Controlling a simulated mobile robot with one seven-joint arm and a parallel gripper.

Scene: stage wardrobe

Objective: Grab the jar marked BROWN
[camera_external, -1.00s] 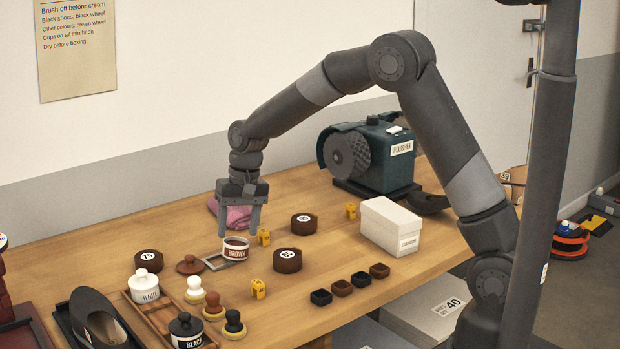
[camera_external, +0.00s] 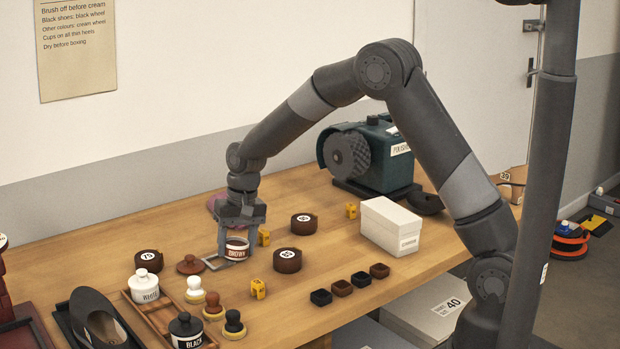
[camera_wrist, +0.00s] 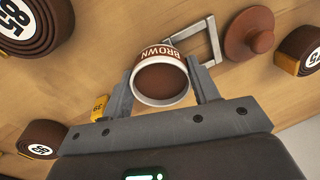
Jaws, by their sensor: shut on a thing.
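The jar marked BROWN (camera_external: 237,252) is an open white jar with a brown label band and brown contents. In the wrist view the jar (camera_wrist: 162,80) sits between both fingers, its mouth facing the camera. My gripper (camera_external: 237,241) has come down around it and is shut on it, one finger on each side. In the wrist view the fingers of my gripper (camera_wrist: 160,88) touch its sides. Whether the jar is off the table cannot be told. A brown knobbed lid (camera_external: 190,265) lies on the table to its left; it also shows in the wrist view (camera_wrist: 249,34).
A grey square frame (camera_external: 216,262) lies beside the jar. Round brown rolls (camera_external: 287,261) and yellow tags (camera_external: 258,289) are close by. The WHITE (camera_external: 144,287) and BLACK (camera_external: 186,331) jars stand front left. A white box (camera_external: 390,227) and the green polisher (camera_external: 368,158) stand right.

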